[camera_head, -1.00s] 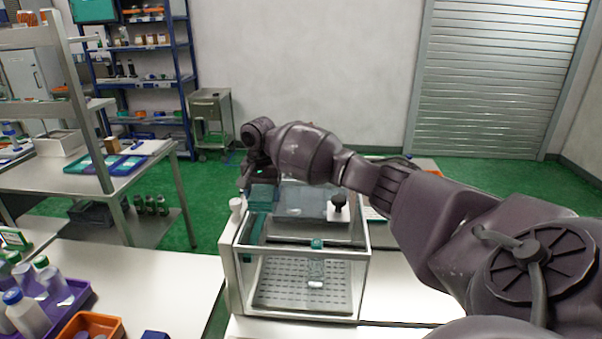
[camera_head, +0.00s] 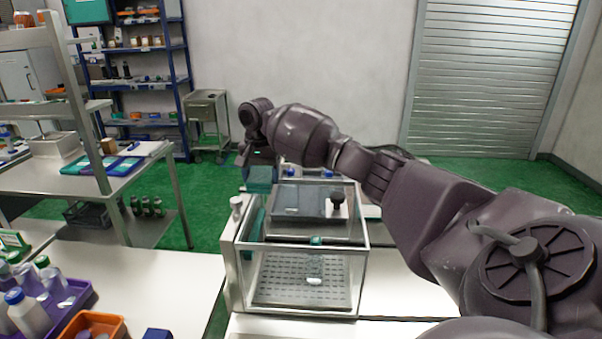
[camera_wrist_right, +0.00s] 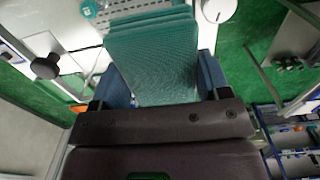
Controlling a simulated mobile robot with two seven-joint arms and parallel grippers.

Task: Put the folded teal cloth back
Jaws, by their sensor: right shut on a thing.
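The folded teal cloth (camera_wrist_right: 152,55) is a layered, ribbed block that fills the middle of the right wrist view. My right gripper (camera_wrist_right: 160,85) is shut on it, with a blue finger on each side. In the head view the cloth (camera_head: 258,178) hangs under the gripper (camera_head: 257,160), at the back left corner of the clear-walled box (camera_head: 366,270). The arm points down there, and the fingers are hard to make out. My left gripper is not in view.
Inside the box are a perforated tray (camera_head: 285,292) and a small teal-topped item (camera_head: 316,240). A black knob (camera_head: 337,201) stands on the box's grey panel. A white knob (camera_head: 237,203) is at its left. A purple tray (camera_head: 84,300) with bottles stands at front left.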

